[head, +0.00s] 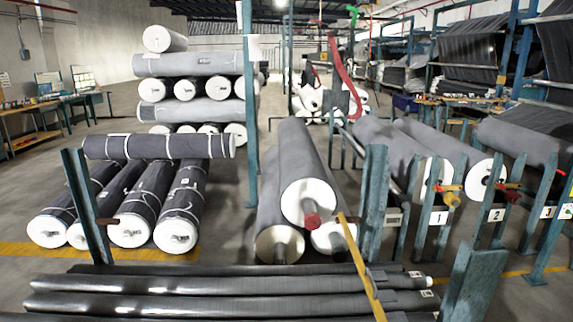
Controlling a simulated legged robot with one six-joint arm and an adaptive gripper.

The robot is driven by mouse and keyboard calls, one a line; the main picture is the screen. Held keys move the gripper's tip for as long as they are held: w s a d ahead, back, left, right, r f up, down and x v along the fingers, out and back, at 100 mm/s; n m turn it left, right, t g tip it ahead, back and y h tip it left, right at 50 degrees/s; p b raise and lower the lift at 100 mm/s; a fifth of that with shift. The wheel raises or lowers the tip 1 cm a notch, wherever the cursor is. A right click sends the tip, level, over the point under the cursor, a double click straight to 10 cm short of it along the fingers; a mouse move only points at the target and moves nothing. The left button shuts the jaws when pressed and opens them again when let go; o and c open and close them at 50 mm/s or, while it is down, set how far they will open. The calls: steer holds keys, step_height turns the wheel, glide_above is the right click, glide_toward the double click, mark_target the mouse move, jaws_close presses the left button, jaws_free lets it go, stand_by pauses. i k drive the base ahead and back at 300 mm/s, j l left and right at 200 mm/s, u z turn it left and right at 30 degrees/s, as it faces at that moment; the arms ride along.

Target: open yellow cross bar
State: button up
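A thin yellow bar (361,268) runs at a slant in the lower middle of the head view. Its upper end is by the front of a stack of grey rolls (303,155), just left of a teal post (374,205). Its lower end leaves the bottom edge of the picture. It passes in front of dark rolls lying across the foreground (220,283). A dark fitting shows on or beside the bar about midway; I cannot tell how it is attached. My gripper is not in view.
Teal posts stand at left (88,205) and right (475,283). Numbered racks (438,217) hold grey rolls at right. More rolls are stacked at left (183,110). Bare floor (225,225) shows between the left rolls and the middle stack.

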mark_target(370, 286)
steer(key=z, duration=0.9)
steer(key=i+l+z, duration=0.1)
steer(key=l+z, duration=0.15)
steer(key=l, duration=0.15)
steer(key=i+l+z, duration=0.2)
steer(key=l, duration=0.2)
steer(key=l+z, duration=0.25)
steer(key=i+l+z, duration=0.25)
steer(key=l, duration=0.2)
steer(key=i+l+z, duration=0.35)
steer(key=i, duration=0.4)
steer(key=i+l+z, duration=0.2)
steer(key=i+u, duration=0.8)
steer(key=i+l+u, duration=0.4)
steer(key=i+j+u, duration=0.25)
steer(key=i+u, duration=0.6)
steer(key=i+l+u, duration=0.1)
steer(key=i+u, duration=0.3)
steer(key=i, duration=0.15)
steer(key=i+j+u, duration=0.1)
steer(key=i+u, duration=0.75)
steer(key=i+l+u, duration=0.2)
steer(key=i+u, duration=0.55)
steer(key=u, duration=0.2)
steer(key=i+u, duration=0.3)
steer(key=u, duration=0.15)
